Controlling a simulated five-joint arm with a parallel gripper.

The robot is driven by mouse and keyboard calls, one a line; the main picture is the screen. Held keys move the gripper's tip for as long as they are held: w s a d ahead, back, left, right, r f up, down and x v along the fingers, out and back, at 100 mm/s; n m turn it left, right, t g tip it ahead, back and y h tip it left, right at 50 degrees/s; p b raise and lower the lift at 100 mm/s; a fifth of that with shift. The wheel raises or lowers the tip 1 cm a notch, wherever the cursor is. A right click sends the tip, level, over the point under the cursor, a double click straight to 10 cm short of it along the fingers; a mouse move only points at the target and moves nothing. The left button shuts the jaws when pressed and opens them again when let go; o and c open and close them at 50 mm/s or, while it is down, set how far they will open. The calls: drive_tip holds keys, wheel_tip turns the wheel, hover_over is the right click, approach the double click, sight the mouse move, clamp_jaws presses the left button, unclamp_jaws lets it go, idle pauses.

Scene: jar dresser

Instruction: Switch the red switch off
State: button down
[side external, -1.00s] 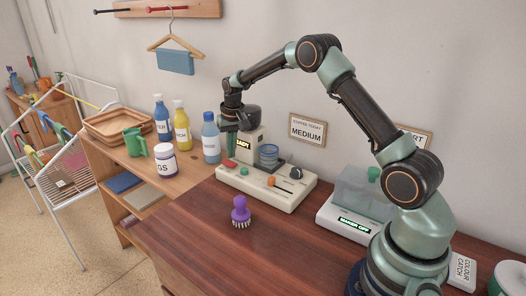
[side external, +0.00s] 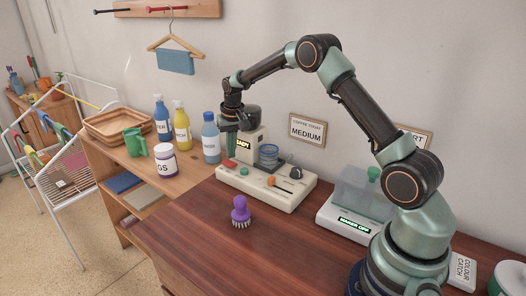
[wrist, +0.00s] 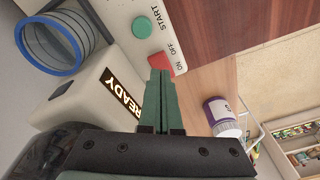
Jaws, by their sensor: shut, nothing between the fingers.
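The red switch (wrist: 161,63) sits on the edge of the cream machine (side external: 290,198), beside its OFF and ON labels, in the wrist view. I cannot tell which way it is set. My gripper (wrist: 160,72) is shut and empty, with its green fingertips at the switch, overlapping its lower part in the picture. I cannot tell whether they touch it. In the side view my gripper (side external: 229,154) points down over the machine's left end, close to the switch (side external: 229,163). The READY display (wrist: 123,93) is lit.
A green START button (wrist: 141,27) is beside the switch. A blue-rimmed cylinder (wrist: 50,45) stands on the machine. A purple brush (side external: 241,212) stands in front on the dresser. A white jar (side external: 166,161) and several bottles stand to the left. The dresser's front is mostly clear.

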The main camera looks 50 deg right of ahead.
sight(232, 164)
drive_tip(key=shift+f, duration=1.2)
idle(0.7)
drive_tip(key=shift+r, duration=3.55)
